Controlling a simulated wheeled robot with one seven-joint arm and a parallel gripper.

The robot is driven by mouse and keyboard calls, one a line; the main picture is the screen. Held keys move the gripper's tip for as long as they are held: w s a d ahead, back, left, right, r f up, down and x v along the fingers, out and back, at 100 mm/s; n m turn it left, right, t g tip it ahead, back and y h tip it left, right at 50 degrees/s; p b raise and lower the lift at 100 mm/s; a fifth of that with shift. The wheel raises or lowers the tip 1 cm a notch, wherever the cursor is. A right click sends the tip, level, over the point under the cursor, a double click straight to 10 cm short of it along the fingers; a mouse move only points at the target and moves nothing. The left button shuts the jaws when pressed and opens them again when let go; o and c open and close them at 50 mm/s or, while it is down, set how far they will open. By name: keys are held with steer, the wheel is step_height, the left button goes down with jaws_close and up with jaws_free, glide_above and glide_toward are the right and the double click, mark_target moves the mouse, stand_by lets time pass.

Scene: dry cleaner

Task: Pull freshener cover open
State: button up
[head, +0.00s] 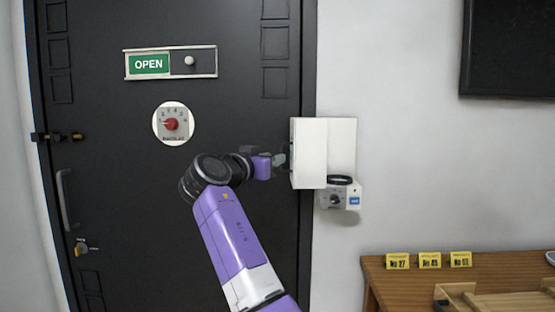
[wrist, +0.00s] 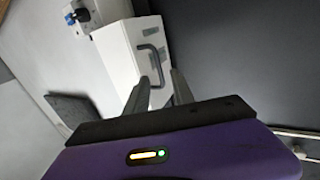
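The freshener cover (head: 308,155) is a white box-like cover on the wall just right of the dark door. It also shows in the wrist view (wrist: 122,58), where its face carries a black bar handle (wrist: 152,62) and grey patches. My gripper (head: 280,160) is beside the cover's left side in the head view. In the wrist view, my gripper (wrist: 162,76) has its two fingers apart, with the lower end of the handle showing in the gap between them. I cannot tell whether the fingers touch the handle. The inside of the cover is hidden.
A small white device (head: 352,197) with a dial and black ring sits just below the cover. The dark door (head: 120,215) bears an OPEN sign (head: 149,64) and a red dial (head: 171,124). A wooden table (head: 400,285) with yellow number tags (head: 429,261) stands lower right.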

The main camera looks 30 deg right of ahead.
steer(key=v, duration=0.3)
steer(key=shift+s+a, duration=0.1)
steer(key=shift+a, duration=0.05)
stand_by(0.4)
